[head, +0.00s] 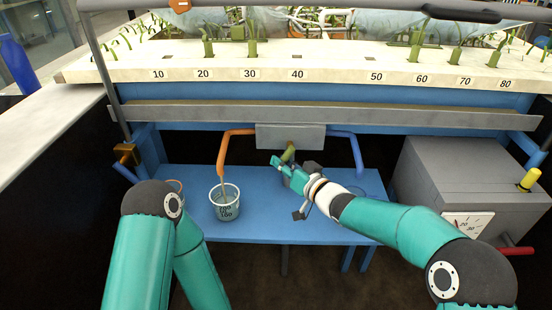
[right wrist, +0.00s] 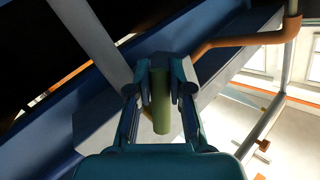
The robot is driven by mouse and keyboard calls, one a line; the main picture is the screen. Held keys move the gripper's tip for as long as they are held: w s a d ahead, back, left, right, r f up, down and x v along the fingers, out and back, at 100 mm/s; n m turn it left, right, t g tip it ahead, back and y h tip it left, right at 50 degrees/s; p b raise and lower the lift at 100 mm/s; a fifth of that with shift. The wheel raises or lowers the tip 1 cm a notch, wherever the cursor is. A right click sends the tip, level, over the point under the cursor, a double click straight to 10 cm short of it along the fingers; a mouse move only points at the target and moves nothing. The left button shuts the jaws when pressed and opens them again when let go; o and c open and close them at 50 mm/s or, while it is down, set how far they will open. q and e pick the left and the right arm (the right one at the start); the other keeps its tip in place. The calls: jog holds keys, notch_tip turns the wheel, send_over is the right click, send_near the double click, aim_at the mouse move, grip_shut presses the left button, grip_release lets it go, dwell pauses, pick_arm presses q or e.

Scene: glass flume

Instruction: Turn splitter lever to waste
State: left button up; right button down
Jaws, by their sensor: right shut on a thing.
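The splitter is a grey box (head: 305,137) under the flume, with an orange pipe (head: 222,150) on its left and a blue pipe (head: 357,150) on its right. Its olive-green lever (head: 289,153) hangs from the box front, leaning slightly left at its lower end. My right gripper (head: 283,166) is shut on the lever. In the right wrist view the lever (right wrist: 161,105) sits between both fingers. A thin stream falls from the orange pipe into a pale bucket (head: 226,211). My left arm shows at lower left, but its gripper is out of view.
The bucket stands on a blue bench (head: 255,229). A grey box with a dial (head: 467,223) stands at right. The numbered flume ledge (head: 330,74) and a metal rail (head: 340,115) run above.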

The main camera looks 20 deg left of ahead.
jog(key=n+h+p, duration=0.1)
jog(key=d+p, duration=0.1)
jog(key=p, duration=0.1)
jog(key=shift+w+r+n+g+h, duration=0.1)
jog(key=shift+r+n+g+h, duration=0.1)
jog(key=shift+n+g+h, duration=0.15)
jog(key=shift+w+d+f+n+h+p, duration=0.1)
jog(key=shift+d+f+n+h+p, duration=0.15)
jog(key=shift+n+h+p, duration=0.65)
jog(key=c, duration=1.1)
grip_release()
jog(key=shift+r, duration=0.1)
jog(key=shift+o, duration=0.2)
jog(key=shift+d, duration=0.1)
